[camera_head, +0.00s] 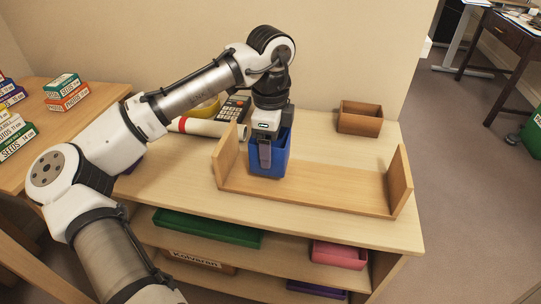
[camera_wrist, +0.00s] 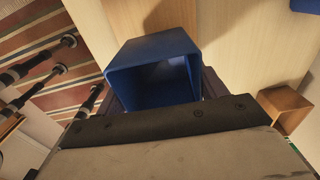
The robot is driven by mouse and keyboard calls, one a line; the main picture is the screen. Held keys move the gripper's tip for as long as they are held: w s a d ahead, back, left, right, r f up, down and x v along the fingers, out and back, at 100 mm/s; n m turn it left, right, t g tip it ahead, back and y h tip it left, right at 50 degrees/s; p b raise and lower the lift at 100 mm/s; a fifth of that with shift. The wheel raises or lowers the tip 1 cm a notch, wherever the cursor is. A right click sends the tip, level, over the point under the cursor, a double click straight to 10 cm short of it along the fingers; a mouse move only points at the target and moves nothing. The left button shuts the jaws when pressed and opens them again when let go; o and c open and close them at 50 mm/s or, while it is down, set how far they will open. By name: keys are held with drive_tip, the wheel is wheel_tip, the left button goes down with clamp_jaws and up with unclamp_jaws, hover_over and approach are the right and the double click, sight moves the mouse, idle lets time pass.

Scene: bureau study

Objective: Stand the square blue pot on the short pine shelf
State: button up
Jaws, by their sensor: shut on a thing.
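The square blue pot (camera_head: 282,160) is in my gripper (camera_head: 266,150), at the left part of the short pine shelf (camera_head: 335,187). The shelf lies on the bureau top as a low board with an upright end at each side. My gripper points down and is shut on the pot, with one finger showing on its near face. In the wrist view the pot (camera_wrist: 153,60) is seen from above, open and empty as far as I can see. The pot looks upright in the head view. Whether its base touches the shelf board I cannot tell.
A brown box (camera_head: 359,118) stands behind the shelf at right. A calculator (camera_head: 234,108), a yellow tape roll (camera_head: 206,108) and a white roll with a red band (camera_head: 200,127) lie behind at left. The shelf's middle and right are bare. Seed boxes (camera_head: 66,97) stand far left.

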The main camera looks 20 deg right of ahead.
wheel_tip(320, 180, down, 3)
drive_tip(key=shift+f+b, duration=0.2)
drive_tip(key=shift+b, duration=0.1)
drive_tip(key=shift+r, duration=0.1)
drive_tip(key=o, duration=1)
wheel_tip(320, 180, up, 12)
drive_tip(key=p, duration=0.2)
drive_tip(key=shift+p, duration=0.4)
